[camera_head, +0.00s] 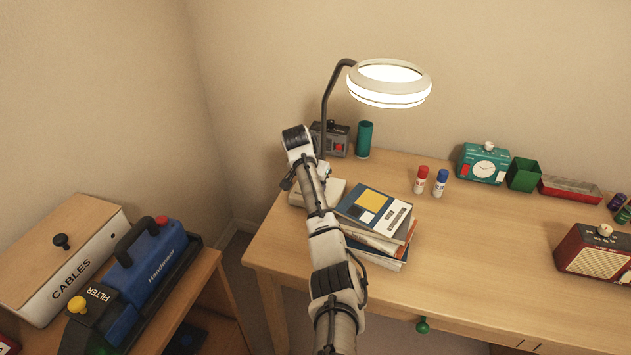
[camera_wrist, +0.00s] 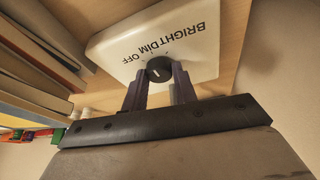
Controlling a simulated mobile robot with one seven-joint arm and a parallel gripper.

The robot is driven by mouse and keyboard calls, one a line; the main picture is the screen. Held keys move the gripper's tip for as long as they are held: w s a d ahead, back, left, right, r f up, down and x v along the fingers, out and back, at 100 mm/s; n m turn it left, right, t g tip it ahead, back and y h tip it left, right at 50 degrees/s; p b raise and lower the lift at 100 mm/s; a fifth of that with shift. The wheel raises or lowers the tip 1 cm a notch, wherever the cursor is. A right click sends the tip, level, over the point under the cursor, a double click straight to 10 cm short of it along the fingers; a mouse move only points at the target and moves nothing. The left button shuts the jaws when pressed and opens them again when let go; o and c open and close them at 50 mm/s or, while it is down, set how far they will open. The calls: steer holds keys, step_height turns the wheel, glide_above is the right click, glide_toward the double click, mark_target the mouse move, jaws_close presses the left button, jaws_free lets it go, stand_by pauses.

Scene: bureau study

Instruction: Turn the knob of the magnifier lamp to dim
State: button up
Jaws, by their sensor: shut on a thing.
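The magnifier lamp (camera_head: 389,83) stands at the back left of the desk, its ring head glowing brightly on a dark bent arm. Its pale base (camera_head: 333,190) is partly hidden by my arm. In the wrist view the base (camera_wrist: 200,50) fills the top middle and carries the words BRIGHT, DIM and OFF, seen upside down. The dark round knob (camera_wrist: 159,66) has a small pale mark; I cannot tell for sure which word it points to. My gripper (camera_wrist: 158,80) is shut on the knob, one finger on each side.
A stack of books (camera_head: 374,215) lies close to the right of the base. A grey box (camera_head: 335,140) and a green cylinder (camera_head: 364,139) stand behind. Red and blue-capped bottles (camera_head: 421,180) stand farther right. The desk's front middle (camera_head: 470,270) is clear.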

stand_by(0.4)
steer(key=o, duration=1)
steer(key=v, duration=1.4)
steer(key=shift+w, duration=0.1)
